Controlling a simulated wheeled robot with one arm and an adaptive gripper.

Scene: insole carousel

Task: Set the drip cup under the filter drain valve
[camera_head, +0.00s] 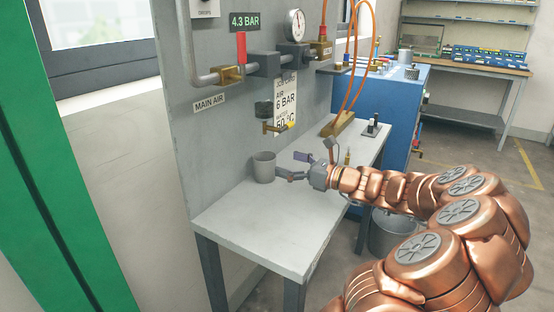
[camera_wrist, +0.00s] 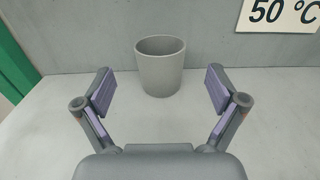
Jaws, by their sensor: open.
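The drip cup (camera_head: 264,167) is a plain grey cup standing upright on the grey bench, close to the back panel. In the wrist view the cup (camera_wrist: 161,66) stands ahead, roughly centred beyond the fingertips. My gripper (camera_head: 288,166) is open and empty, reaching in from the right with its fingers just short of the cup. Its purple-padded fingers (camera_wrist: 160,92) are spread wide on either side in the wrist view.
The bench top (camera_head: 263,227) is clear in front. A brass fitting (camera_head: 338,124) with orange hoses and a small black stand (camera_head: 371,127) sit toward its far end. A blue cabinet (camera_head: 388,95) stands behind. The pipe with a red-handled valve (camera_head: 241,50) runs above.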

